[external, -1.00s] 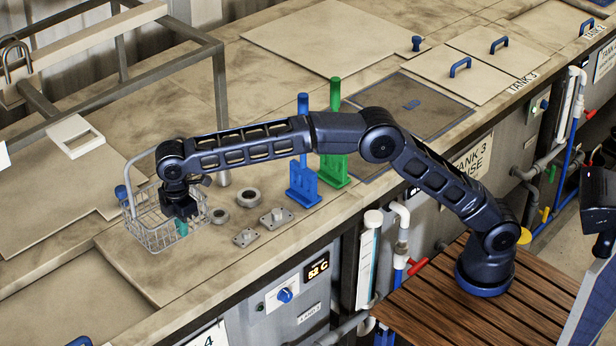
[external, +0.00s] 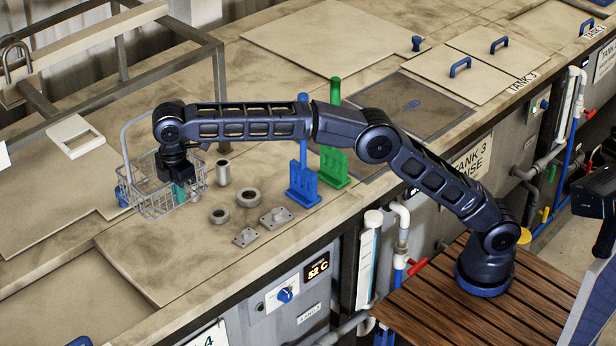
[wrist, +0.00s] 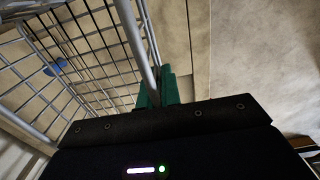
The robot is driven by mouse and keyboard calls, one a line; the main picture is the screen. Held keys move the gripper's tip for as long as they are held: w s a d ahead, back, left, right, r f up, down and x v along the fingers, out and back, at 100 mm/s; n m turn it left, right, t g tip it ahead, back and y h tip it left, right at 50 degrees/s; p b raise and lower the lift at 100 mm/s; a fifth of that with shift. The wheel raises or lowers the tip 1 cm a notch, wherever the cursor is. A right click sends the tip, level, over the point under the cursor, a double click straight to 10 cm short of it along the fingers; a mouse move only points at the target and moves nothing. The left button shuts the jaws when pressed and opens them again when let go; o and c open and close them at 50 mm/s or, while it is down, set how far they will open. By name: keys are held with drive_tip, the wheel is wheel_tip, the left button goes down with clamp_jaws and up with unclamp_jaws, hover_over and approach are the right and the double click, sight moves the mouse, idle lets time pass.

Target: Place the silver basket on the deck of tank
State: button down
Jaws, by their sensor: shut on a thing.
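The silver wire basket (external: 160,198), with a tall loop handle, is at the left of the external view, at my gripper (external: 180,190). My gripper is shut on the basket. In the wrist view, the green fingertips (wrist: 157,88) close around a thick silver wire, and the basket's mesh (wrist: 80,55) fills the left side. The tank deck (external: 150,250) is the stained tan surface around and under the basket. I cannot tell whether the basket's bottom touches the deck or hangs just above it.
Metal rings (external: 248,197), flat flanges (external: 275,216) and an upright metal tube (external: 223,172) stand right of the basket. Beyond them are a blue stand (external: 303,185) and a green stand (external: 333,165). A metal frame (external: 218,90) rises behind. The deck in front is clear.

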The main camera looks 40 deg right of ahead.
drive_tip(key=w+d+r+m, duration=0.1)
drive_tip(key=w+d+r, duration=0.35)
drive_tip(key=d, duration=0.55)
drive_tip(key=w+d+r, duration=0.3)
drive_tip(key=d+r, duration=0.3)
drive_tip(key=d, duration=0.3)
drive_tip(key=w+d+r+m, duration=0.1)
drive_tip(key=w+d+m, duration=0.2)
drive_tip(key=d, duration=1.6)
drive_tip(key=w+d+m, duration=0.3)
drive_tip(key=d, duration=1.6)
drive_tip(key=s+d+f+m, duration=0.2)
drive_tip(key=d+f+m, duration=0.2)
drive_tip(key=d, duration=0.9)
drive_tip(key=s+d+f+m, duration=0.1)
drive_tip(key=d+f+m, duration=0.25)
drive_tip(key=d, duration=0.85)
drive_tip(key=s+d+f+m, duration=0.2)
drive_tip(key=d+f+m, duration=0.25)
drive_tip(key=d, duration=0.85)
drive_tip(key=shift+n, duration=0.5)
wheel_tip(320, 180, down, 20)
drive_tip(key=shift+s+d+r, duration=0.1)
drive_tip(key=shift+d, duration=0.05)
